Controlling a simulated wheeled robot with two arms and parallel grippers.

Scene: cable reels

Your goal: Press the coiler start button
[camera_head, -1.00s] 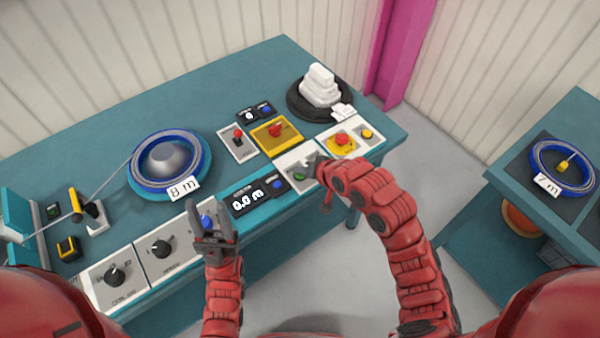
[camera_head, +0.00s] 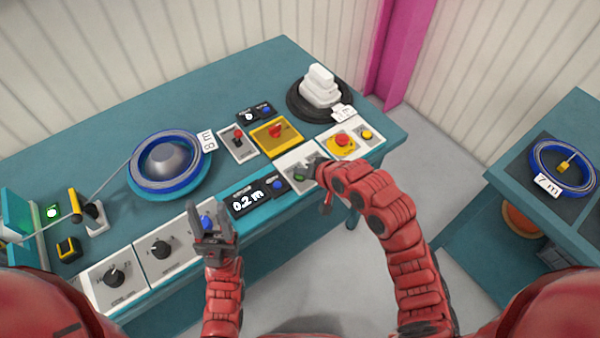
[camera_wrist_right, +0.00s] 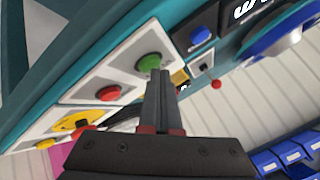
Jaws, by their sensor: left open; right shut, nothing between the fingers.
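The green start button (camera_head: 299,177) sits on a white panel at the table's front edge, and it also shows in the right wrist view (camera_wrist_right: 149,62). My right gripper (camera_head: 310,163) is shut and empty over this panel. In the right wrist view its fingertips (camera_wrist_right: 160,74) are at the lower edge of the green button; they look to be touching it. The coiler reel (camera_head: 167,162) is blue with a grey cone and carries an "8 m" tag (camera_head: 208,141). The length display (camera_head: 248,200) reads 0.2 m. My left gripper (camera_head: 212,215) is open and empty near the front panels.
A yellow panel with a red button (camera_head: 342,140) stands to the right. Black knobs (camera_head: 160,247) line the front left. A lamp (camera_head: 52,211) at the far left glows green. Another reel (camera_head: 562,165) lies on the right table.

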